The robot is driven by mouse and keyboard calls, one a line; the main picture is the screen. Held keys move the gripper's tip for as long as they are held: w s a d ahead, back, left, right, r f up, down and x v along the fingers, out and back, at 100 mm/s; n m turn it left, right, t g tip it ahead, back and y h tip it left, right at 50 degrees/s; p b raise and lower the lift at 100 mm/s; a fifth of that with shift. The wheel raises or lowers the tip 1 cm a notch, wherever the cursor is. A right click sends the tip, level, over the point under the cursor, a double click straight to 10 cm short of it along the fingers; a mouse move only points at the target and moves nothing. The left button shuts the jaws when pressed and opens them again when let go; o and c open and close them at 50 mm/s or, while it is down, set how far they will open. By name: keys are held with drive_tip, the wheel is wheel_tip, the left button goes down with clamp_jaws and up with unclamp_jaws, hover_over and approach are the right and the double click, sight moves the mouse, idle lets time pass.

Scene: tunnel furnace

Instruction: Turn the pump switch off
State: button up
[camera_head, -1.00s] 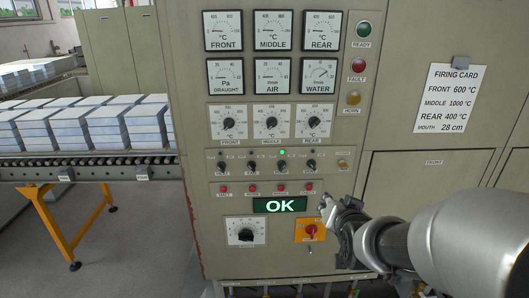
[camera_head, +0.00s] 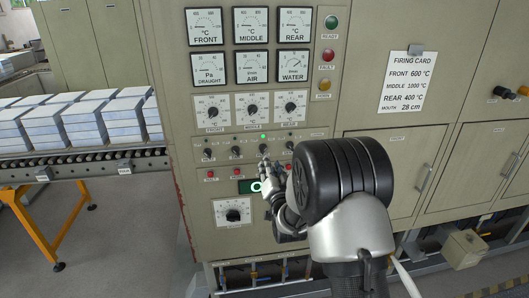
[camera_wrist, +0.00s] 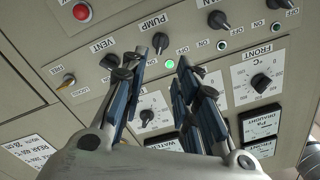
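The pump switch (camera_wrist: 160,42) is a small black rotary knob on the beige control panel, under the PUMP label in the tilted wrist view. A lit green lamp (camera_wrist: 169,64) is beside it. In the head view the switch (camera_head: 263,149) is third in its row, below the same lit lamp (camera_head: 263,136). My gripper (camera_wrist: 163,60) is open; its two fingers are apart, with the lamp showing between them and the knob near the left fingertip. I cannot tell whether a finger touches the knob. In the head view my gripper (camera_head: 265,165) is just below the switch.
The vent switch (camera_wrist: 110,62) is close to the left finger. A FRONT dial (camera_wrist: 261,83) and another switch (camera_wrist: 218,20) are to the right. A green display (camera_head: 250,186) is partly hidden by my gripper. Brick stacks (camera_head: 50,125) stand on a roller conveyor at left.

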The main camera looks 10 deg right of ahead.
sight(265, 150)
drive_tip(key=w, duration=1)
drive_tip(key=shift+c, duration=0.3)
clamp_jaws()
